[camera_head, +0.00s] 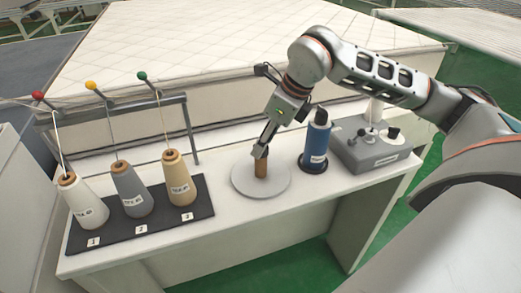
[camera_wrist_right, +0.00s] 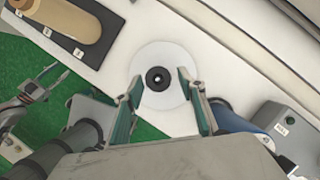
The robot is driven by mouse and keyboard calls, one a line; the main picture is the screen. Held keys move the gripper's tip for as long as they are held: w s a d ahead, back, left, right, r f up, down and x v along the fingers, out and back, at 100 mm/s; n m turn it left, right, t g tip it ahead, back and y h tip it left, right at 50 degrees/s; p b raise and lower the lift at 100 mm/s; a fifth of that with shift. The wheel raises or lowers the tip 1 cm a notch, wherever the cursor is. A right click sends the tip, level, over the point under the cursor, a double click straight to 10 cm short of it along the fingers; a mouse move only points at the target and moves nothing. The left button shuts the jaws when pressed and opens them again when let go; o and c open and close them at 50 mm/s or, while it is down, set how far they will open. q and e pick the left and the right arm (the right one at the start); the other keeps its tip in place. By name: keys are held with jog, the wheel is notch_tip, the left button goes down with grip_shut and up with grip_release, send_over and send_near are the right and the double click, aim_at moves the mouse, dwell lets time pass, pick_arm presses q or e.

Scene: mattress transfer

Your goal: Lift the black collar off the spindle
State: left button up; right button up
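The black collar (camera_wrist_right: 158,78) shows in the right wrist view as a dark ring with a small light centre, in the middle of a pale round plate (camera_wrist_right: 145,97). In the head view a brown upright post (camera_head: 261,169) stands on this plate (camera_head: 247,187); its top is hidden by my right gripper (camera_head: 262,150). In the right wrist view my right gripper (camera_wrist_right: 160,90) is open, its fingers either side of the collar with gaps.
A blue spool (camera_head: 316,146) stands right of the plate, and a grey box (camera_head: 372,155) is further right. Three thread cones (camera_head: 131,193) stand on a black mat (camera_head: 150,226) at the left, below a rail. A mattress (camera_head: 220,45) lies behind the table.

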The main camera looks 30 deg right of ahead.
jog(key=shift+w+a+f, duration=0.1)
jog(key=shift+w+f, duration=0.1)
jog(key=shift+f, duration=0.25)
jog(key=c, duration=1)
jog(key=shift+r, duration=0.1)
notch_tip(320, 180, up, 20)
jog(key=p, duration=0.3)
